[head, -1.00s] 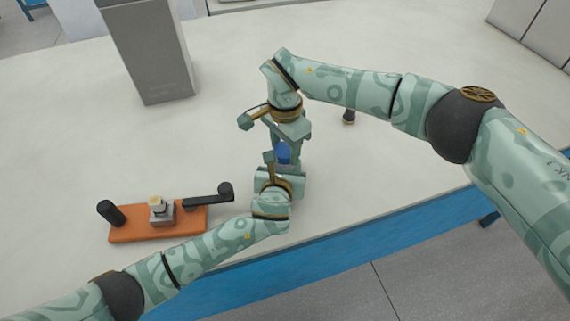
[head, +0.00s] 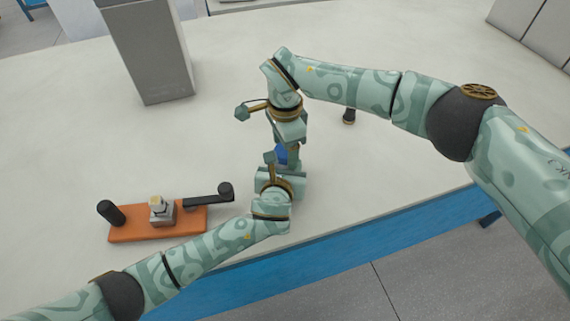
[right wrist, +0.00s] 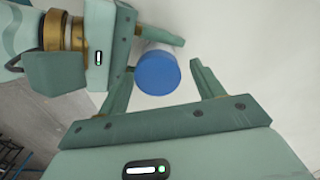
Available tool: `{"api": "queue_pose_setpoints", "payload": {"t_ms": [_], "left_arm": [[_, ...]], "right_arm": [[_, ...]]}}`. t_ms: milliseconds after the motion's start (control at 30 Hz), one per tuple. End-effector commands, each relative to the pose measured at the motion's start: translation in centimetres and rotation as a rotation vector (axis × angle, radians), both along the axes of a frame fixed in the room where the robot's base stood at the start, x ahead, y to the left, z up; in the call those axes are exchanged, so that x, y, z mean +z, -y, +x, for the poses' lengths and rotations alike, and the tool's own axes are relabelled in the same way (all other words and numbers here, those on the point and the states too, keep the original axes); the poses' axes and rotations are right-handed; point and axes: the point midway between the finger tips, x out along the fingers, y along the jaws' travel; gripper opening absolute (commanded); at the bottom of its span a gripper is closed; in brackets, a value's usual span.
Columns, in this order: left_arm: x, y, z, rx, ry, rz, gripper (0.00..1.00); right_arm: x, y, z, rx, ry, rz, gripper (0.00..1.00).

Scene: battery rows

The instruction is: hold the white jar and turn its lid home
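The white jar (right wrist: 158,47) stands out from my left gripper (right wrist: 162,58), with its blue lid (right wrist: 157,74) on top. In the head view the blue lid (head: 281,154) is partly hidden under my right gripper (head: 289,152). My left gripper (head: 284,168) is around the jar's side below the lid; one finger shows along the jar, the other is mostly hidden. In the right wrist view my right gripper (right wrist: 161,70) is open, its fingers on either side of the lid with gaps to it. Whether the lid sits fully down cannot be told.
An orange board (head: 190,228) with black posts and a small metal block stands at the left front. A tall grey box (head: 150,60) stands at the back left. A small dark cylinder (head: 349,116) stands behind the right forearm. The table's front edge is close by.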

Motion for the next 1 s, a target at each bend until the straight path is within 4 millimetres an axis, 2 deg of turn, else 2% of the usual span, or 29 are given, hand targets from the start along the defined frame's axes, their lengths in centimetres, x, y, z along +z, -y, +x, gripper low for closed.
{"api": "queue_pose_setpoints", "payload": {"t_ms": [167,533,800,867,1000], "left_arm": [[0.0,-0.1,0.1,0.003,0.001,0.000,0.00],[0.0,-0.1,0.1,0.003,0.001,0.000,0.00],[0.0,-0.1,0.1,0.003,0.001,0.000,0.00],[0.0,-0.1,0.1,0.002,0.001,0.000,0.00],[0.0,-0.1,0.1,0.002,0.001,0.000,0.00]], "right_arm": [[0.0,0.0,-0.1,0.001,-0.005,-0.001,0.69],[4.1,0.0,-0.1,0.001,-0.004,-0.002,0.69],[4.4,0.0,-0.1,0.000,-0.005,-0.001,0.69],[4.4,0.0,-0.1,0.004,-0.005,-0.001,0.66],[6.3,0.0,0.1,0.141,0.003,-0.002,0.66]]}}
